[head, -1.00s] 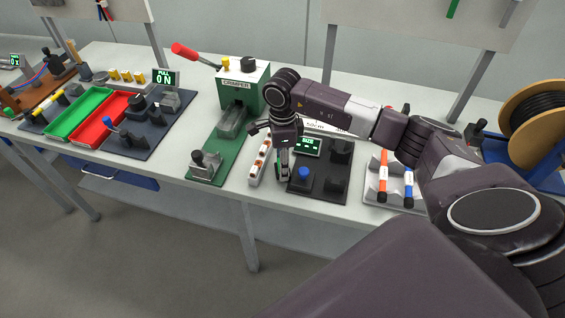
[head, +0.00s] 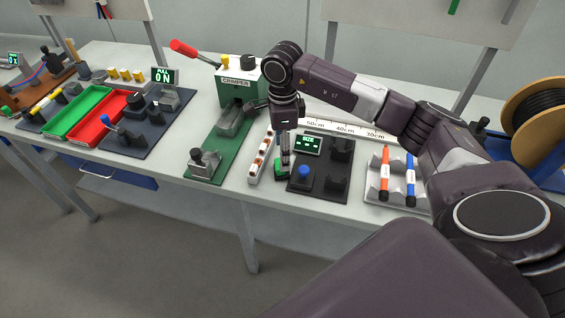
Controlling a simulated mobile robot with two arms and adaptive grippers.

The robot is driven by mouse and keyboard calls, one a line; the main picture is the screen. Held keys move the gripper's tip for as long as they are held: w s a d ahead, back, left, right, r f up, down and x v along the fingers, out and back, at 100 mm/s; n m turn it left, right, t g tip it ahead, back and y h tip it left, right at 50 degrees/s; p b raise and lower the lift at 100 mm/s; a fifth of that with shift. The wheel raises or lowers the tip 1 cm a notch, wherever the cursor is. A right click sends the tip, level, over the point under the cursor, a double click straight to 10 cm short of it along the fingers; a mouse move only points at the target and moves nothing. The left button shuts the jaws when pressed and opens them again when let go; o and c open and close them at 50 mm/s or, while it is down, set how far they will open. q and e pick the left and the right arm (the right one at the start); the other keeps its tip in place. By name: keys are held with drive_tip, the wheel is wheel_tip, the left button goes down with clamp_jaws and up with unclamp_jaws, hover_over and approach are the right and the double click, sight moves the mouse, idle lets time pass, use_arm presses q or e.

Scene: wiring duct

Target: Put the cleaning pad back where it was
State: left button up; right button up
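A small green block (head: 280,170), which looks like the cleaning pad, is at the left edge of the dark board (head: 317,180), just right of the white strip with orange-brown parts (head: 258,160). My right gripper (head: 284,160) points down directly over it. Its fingertips are at or just above the block. The fingers are small and partly overlap the block, so I cannot tell whether they grip it or are apart from it. My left gripper is not in view.
The board carries a small display (head: 307,145), a blue knob (head: 304,173) and dark holders. A green crimper (head: 238,90) stands to the left. A grey rack (head: 373,191) with orange and blue pens is to the right. A ruler (head: 345,128) lies behind.

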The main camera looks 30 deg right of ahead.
wheel_tip(320, 180, up, 7)
drive_tip(key=b, duration=0.1)
idle(0.6)
